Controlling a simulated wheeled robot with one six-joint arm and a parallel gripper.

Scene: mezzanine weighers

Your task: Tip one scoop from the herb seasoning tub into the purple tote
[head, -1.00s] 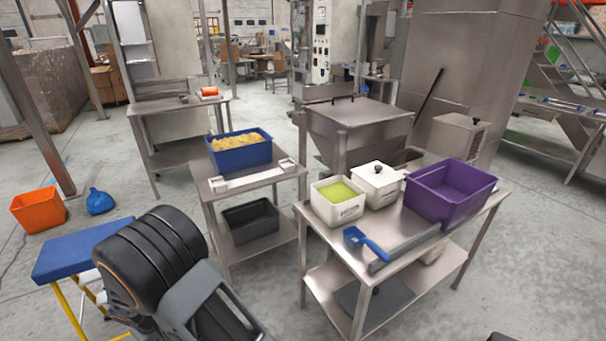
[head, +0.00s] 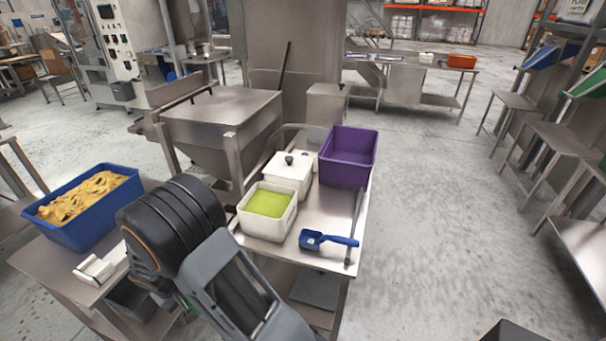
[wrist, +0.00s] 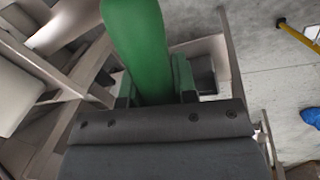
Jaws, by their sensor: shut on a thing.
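The purple tote (head: 348,160) stands at the far end of the steel table in the head view; the part of its inside that shows looks empty. An open white tub (head: 266,226) with yellow-green contents stands at the near left of that table; its label is not readable, so I cannot confirm it is herb seasoning. A lidded white tub (head: 286,178) stands between them. In the wrist view my gripper (wrist: 155,93) is shut on a green object (wrist: 138,40), long and smooth; its far end is out of view. The gripper is away from the tote and tubs.
A blue scoop (head: 328,240) lies on the steel table (head: 283,262) beside a grey bar (head: 355,228). A blue tote (head: 82,208) of tan contents stands on a left bench. A steel hopper (head: 222,125) stands behind the tubs. Floor to the right is open.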

